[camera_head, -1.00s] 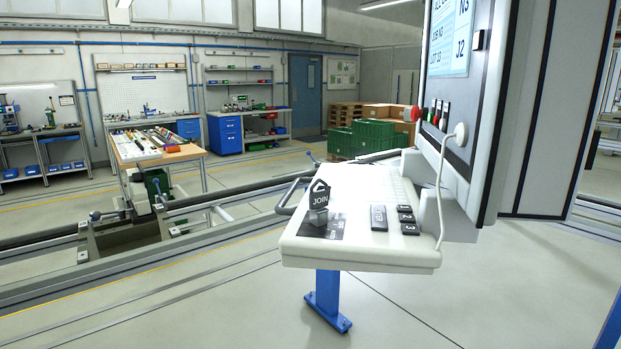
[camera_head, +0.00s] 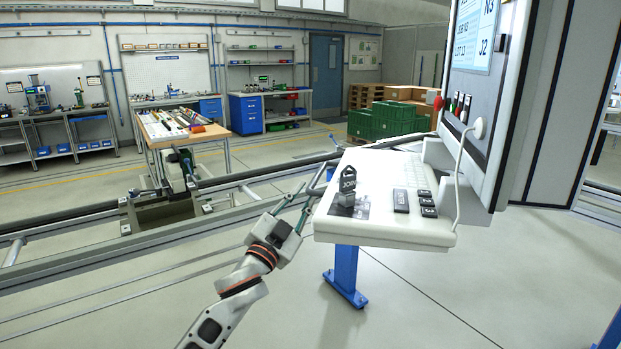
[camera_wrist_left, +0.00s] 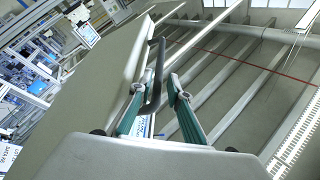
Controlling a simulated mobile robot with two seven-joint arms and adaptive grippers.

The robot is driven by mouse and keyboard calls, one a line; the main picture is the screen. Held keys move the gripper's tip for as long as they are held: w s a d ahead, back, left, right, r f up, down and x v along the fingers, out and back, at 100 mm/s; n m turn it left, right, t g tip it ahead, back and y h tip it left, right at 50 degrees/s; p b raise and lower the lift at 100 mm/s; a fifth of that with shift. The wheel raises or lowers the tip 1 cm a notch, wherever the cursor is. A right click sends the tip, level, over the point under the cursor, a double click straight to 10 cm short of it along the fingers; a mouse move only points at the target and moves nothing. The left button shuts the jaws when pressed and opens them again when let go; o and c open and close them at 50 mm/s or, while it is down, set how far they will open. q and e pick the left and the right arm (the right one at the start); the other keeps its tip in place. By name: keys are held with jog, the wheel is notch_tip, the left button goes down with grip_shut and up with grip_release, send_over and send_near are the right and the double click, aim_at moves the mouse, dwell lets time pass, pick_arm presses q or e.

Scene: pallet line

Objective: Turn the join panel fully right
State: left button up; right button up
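The join panel (camera_head: 347,183) is a small dark upright plate marked JOIN, on a block at the left part of the white console desk (camera_head: 375,232). My left gripper (camera_head: 304,196) is just left of the desk, beside the dark bar handle (camera_head: 319,180) on its left edge. In the left wrist view its two green-sided fingers (camera_wrist_left: 155,88) are apart, with the dark bar (camera_wrist_left: 155,70) showing between them. I cannot tell whether they touch it. The join panel is not clearly seen in the wrist view. My right gripper is not in view.
A tall screen cabinet (camera_head: 478,90) with buttons and a white cable rises at the desk's right. Flat black keys (camera_head: 401,201) lie on the desk right of the panel. Rails (camera_head: 80,265) run behind my left arm. Floor in front is open.

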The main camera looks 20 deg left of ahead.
aim_at(317, 175)
pick_arm(q)
jog(key=x, duration=0.7)
jog(key=shift+w+f, duration=0.1)
jog(key=shift+w, duration=0.1)
grip_shut()
